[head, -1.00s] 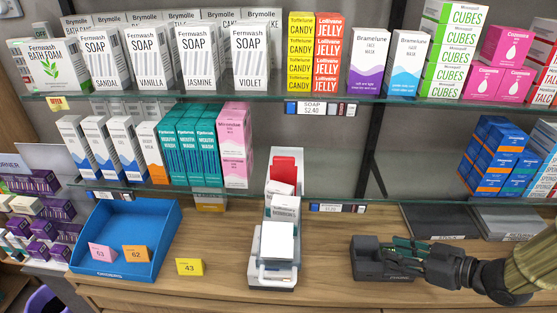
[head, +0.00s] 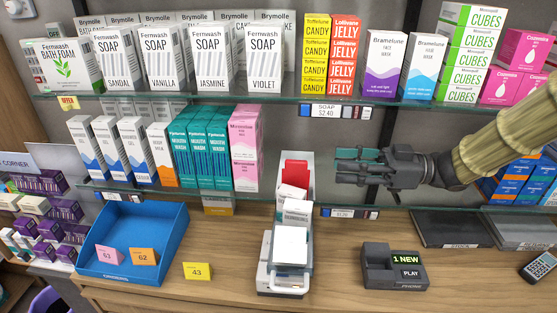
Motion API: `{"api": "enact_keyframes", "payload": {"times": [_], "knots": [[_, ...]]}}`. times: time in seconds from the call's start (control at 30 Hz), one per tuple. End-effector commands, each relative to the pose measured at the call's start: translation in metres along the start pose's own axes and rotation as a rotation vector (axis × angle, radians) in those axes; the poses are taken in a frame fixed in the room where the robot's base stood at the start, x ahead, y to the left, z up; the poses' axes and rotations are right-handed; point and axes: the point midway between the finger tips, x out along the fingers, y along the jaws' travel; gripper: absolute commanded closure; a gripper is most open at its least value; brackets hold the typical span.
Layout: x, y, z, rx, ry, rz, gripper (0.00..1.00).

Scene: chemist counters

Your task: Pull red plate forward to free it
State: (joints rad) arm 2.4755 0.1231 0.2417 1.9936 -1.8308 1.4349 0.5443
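The red plate (head: 296,170) stands upright at the back of a narrow grey-and-white rack (head: 310,225) in the middle of the counter. White boxes (head: 292,212) lean in a row in front of it and hide its lower part. My gripper (head: 340,166) is to the right of the red plate, at about its height in the picture, with its fingers pointing left. A gap shows between the fingertips and the rack.
Glass shelves with packed boxes run above the counter, and my gripper is in front of them. A blue tray (head: 178,222) with cards (head: 144,256) is at left. A phone unit (head: 378,272) stands right of the rack. Bare wood lies between them.

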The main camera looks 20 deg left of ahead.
Motion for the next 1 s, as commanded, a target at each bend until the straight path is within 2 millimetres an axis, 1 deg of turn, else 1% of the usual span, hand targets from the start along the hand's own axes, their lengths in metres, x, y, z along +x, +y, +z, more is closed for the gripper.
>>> {"api": "enact_keyframes", "payload": {"times": [0.07, 0.17, 0.5, 0.7, 0.83, 1.0], "knots": [[0.002, 0.001, -0.003, 0.004, 0.005, -0.006, 0.66], [0.011, 0.000, -0.004, 0.006, 0.005, -0.007, 0.66], [0.066, 0.000, -0.005, 0.005, 0.004, -0.008, 0.66], [0.092, 0.000, -0.004, 0.005, 0.004, -0.007, 0.66], [0.102, 0.000, -0.004, 0.004, 0.005, -0.006, 0.66], [0.107, 0.000, -0.003, 0.004, 0.004, -0.005, 0.66]]}}
